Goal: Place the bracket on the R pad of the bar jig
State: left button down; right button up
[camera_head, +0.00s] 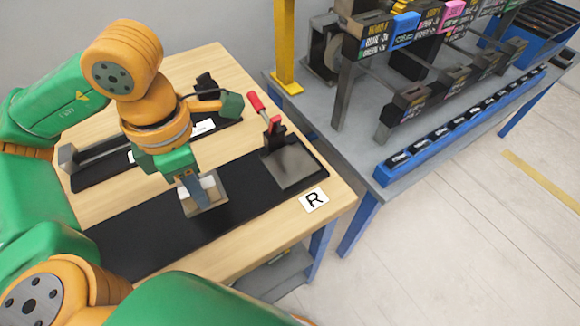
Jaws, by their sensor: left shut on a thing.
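My left gripper (196,192) reaches down over the black base of the bar jig (150,225) and is shut on a bracket (208,203), a grey-tan metal piece. The fingers hide part of the bracket. I cannot tell whether it touches the base. The R pad (292,168) is a bare grey metal plate at the right end of the jig, right of the bracket and apart from it. My right gripper is not in view.
A clamp with a red handle (266,112) stands upright at the back edge of the R pad. A second black base (100,172) with fixtures lies behind on the wooden table (330,210). A grey bench (350,150) with racks and a blue strip (460,122) stands right.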

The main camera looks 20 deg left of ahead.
pick_arm(q)
jog(key=shift+w+n, duration=0.1)
jog(key=shift+n, duration=0.2)
jog(key=w+d+p, duration=0.2)
jog(key=w+d, duration=0.1)
jog(key=w, duration=0.1)
jog(key=w+d+p, duration=0.2)
jog(key=w+d, duration=0.2)
jog(key=w, duration=0.1)
jog(key=w+d+p, duration=0.2)
jog(key=w+d, duration=0.2)
jog(key=shift+w+r+p, duration=0.1)
jog(key=shift+w+p, duration=0.25)
jog(key=shift+p, duration=0.05)
jog(key=shift+w+f, duration=0.1)
jog(key=shift+f, duration=0.1)
notch_tip(320, 180, down, 3)
jog(key=shift+r+p, duration=0.15)
jog(key=shift+p, duration=0.75)
jog(key=shift+f, duration=0.5)
jog(key=c, duration=1.1)
grip_release()
jog(key=shift+b, duration=0.35)
jog(key=o, duration=0.4)
